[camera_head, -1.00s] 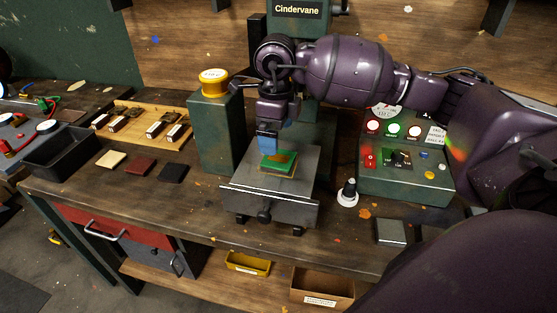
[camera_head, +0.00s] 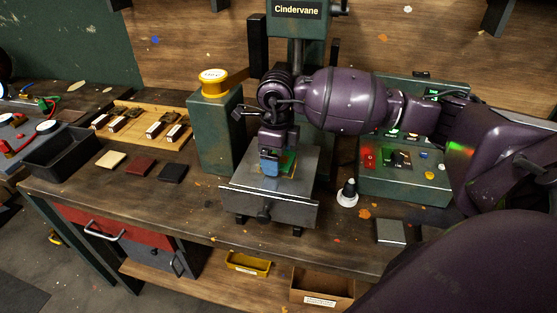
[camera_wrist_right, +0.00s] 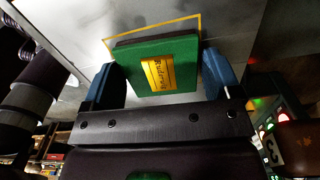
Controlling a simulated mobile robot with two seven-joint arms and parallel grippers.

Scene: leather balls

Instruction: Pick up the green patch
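The green patch (camera_wrist_right: 148,50) has a yellow label and lies on a dark layer on the press's grey plate (camera_wrist_right: 228,40). In the head view, the patch (camera_head: 288,162) is partly hidden behind my right gripper (camera_head: 270,166). My right gripper (camera_wrist_right: 162,78) is open, with one blue finger on each side of the patch's near part. Small gaps seem to show between fingers and patch; I cannot tell whether either touches. My left gripper is not in view.
The press's green column stands behind the plate. Three small patches, a black bin (camera_head: 62,150) and a wooden tray (camera_head: 128,112) lie left.

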